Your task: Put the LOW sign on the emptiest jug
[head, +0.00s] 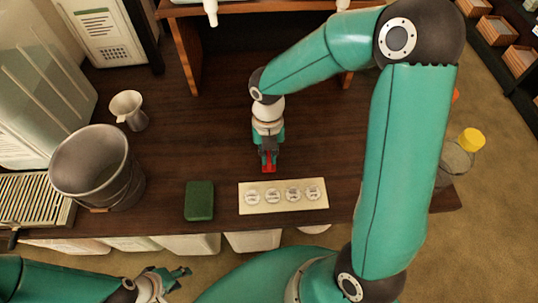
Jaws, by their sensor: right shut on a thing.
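My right gripper (268,158) points down over the dark table and is shut on a small red piece (268,168). The red piece may be the LOW sign, but I cannot read any lettering on it. It is just behind the pale plate, and I cannot tell if it touches the table. My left gripper (180,271) is low in the picture, in front of the table edge, and its jaw state is unclear. The jugs are not clearly identifiable; white spouts (211,12) hang at the raised shelf at the top, where the picture cuts off what stands there.
A pale plate (283,207) with several round discs lies near the table's front edge, beside a green sponge (199,200). A metal bucket (92,165), small pitcher (127,108) and slatted tray (30,192) stand left. A yellow-capped container (458,155) is right. The middle of the table (200,140) is clear.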

